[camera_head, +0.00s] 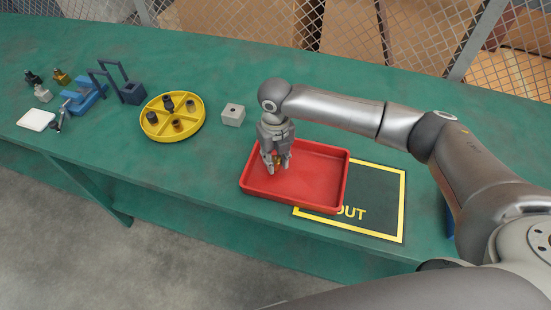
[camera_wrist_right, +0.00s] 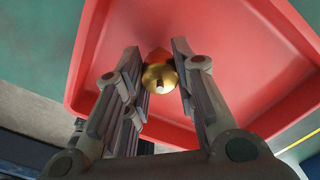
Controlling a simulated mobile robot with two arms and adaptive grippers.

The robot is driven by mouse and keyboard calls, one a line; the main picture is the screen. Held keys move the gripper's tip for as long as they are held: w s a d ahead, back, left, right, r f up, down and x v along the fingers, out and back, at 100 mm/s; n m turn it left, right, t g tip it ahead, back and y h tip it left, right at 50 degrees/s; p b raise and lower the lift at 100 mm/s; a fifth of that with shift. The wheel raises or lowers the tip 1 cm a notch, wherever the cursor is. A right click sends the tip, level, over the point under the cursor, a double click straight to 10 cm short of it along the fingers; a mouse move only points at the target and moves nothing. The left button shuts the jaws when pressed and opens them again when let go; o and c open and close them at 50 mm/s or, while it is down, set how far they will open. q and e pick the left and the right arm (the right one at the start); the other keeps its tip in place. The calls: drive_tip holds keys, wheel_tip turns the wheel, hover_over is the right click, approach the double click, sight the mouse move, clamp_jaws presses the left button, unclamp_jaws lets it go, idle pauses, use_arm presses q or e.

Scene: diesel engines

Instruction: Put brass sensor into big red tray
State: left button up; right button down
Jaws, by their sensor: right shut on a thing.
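I cannot tell whether the sensor touches the tray floor. My left gripper is not in view.
The red tray partly covers a yellow-edged OUT mark (camera_head: 385,205) on the green table. Left of it are a grey block (camera_head: 233,115), a yellow round tray (camera_head: 173,134) with several dark parts, and a blue fixture (camera_head: 86,96). A wire fence (camera_head: 400,40) stands behind.

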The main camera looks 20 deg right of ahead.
sight(276, 159)
drive_tip(key=shift+f, duration=0.4)
drive_tip(key=shift+f, duration=0.15)
drive_tip(key=c, duration=1.2)
unclamp_jaws()
wheel_tip(276, 159, up, 12)
drive_tip(key=shift+r, duration=0.2)
